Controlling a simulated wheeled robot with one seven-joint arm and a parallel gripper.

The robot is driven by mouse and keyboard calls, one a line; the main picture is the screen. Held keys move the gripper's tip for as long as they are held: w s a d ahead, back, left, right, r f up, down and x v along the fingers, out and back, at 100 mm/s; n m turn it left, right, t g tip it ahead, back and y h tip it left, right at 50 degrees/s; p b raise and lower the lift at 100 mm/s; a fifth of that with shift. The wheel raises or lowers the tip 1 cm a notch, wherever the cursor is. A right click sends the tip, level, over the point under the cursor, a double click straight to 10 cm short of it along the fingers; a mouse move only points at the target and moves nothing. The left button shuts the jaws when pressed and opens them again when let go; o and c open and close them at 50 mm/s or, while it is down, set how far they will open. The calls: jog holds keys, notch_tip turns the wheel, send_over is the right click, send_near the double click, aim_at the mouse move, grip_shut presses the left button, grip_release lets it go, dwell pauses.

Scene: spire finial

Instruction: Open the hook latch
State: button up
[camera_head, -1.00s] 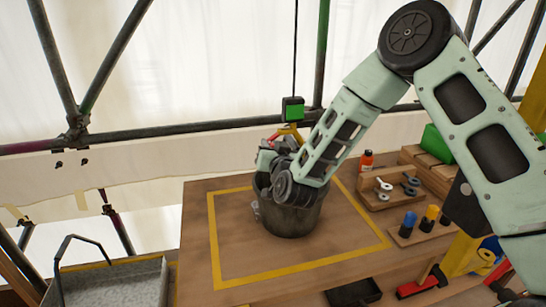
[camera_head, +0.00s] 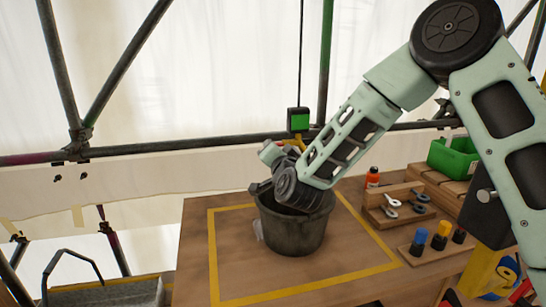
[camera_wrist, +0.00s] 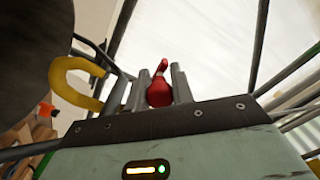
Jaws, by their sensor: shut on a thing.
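The yellow hook (camera_wrist: 75,75) curves at the left in the wrist view. A small red part (camera_wrist: 160,88), which looks like its latch, sits between the fingers of my gripper (camera_wrist: 152,72). My gripper is shut on this red part. In the head view, the green hoist block (camera_head: 299,121) hangs on a thin cable, with a bit of the yellow hook (camera_head: 302,143) below it. My forearm and wrist hide most of the hook and the fingertips there. The dark bucket (camera_head: 295,237) stands upright on the table, just below my wrist.
The wooden table (camera_head: 240,270) has a yellow taped outline around the bucket. At right are an orange bottle (camera_head: 372,178), a wooden tool rack (camera_head: 385,213), several coloured-cap items and a green bin (camera_head: 452,157). A scaffold rail (camera_head: 190,150) runs behind. A metal tray (camera_head: 110,291) lies lower left.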

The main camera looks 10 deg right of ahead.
jog(key=shift+d+r+m+b, duration=0.2)
jog(key=shift+r+m+b, duration=0.15)
jog(key=shift+m+b, duration=0.45)
dwell(1.4)
jog(key=o, duration=1)
jog(key=shift+s+a, duration=0.1)
jog(key=shift+s, duration=0.15)
jog(key=shift+s+b, duration=2.5)
jog(key=shift+s, duration=5.95)
